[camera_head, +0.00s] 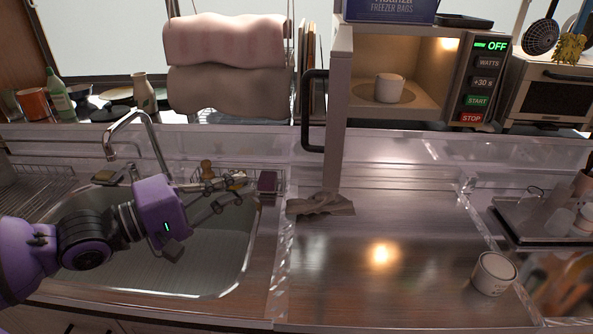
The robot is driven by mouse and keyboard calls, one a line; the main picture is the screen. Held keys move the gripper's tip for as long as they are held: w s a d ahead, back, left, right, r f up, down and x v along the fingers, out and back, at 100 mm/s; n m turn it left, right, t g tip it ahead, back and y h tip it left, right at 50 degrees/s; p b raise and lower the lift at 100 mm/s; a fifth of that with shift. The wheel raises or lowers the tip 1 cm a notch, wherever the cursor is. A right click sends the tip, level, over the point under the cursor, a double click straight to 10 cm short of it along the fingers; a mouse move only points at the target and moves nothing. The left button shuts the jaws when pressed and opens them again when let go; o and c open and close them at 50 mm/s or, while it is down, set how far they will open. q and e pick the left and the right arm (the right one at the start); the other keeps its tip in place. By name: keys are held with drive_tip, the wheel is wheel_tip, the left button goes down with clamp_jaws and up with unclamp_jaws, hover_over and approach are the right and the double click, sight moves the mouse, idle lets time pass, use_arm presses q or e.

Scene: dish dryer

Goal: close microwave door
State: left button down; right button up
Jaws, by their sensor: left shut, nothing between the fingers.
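The microwave (483,82) stands at the back, right of centre, with its panel reading OFF. Its door (338,110) is open and swung out toward me, seen nearly edge-on, with a dark handle (313,112) on its left side. A white mug (390,88) stands inside on the turntable (409,97). My left gripper (267,188) is over the right side of the sink, left of and below the door, and apart from it. It is shut and holds nothing. My right gripper is out of view.
A crumpled cloth (321,204) lies on the counter just below the door. A white cup (494,273) is at the front right. The sink (215,262) and faucet (137,138) are on the left. The middle of the counter (400,225) is clear.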

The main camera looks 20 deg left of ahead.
use_arm(q)
drive_tip(key=w+d, duration=0.8)
drive_tip(key=d, duration=0.1)
drive_tip(key=shift+d, duration=0.15)
drive_tip(key=shift+d, duration=0.1)
idle(0.5)
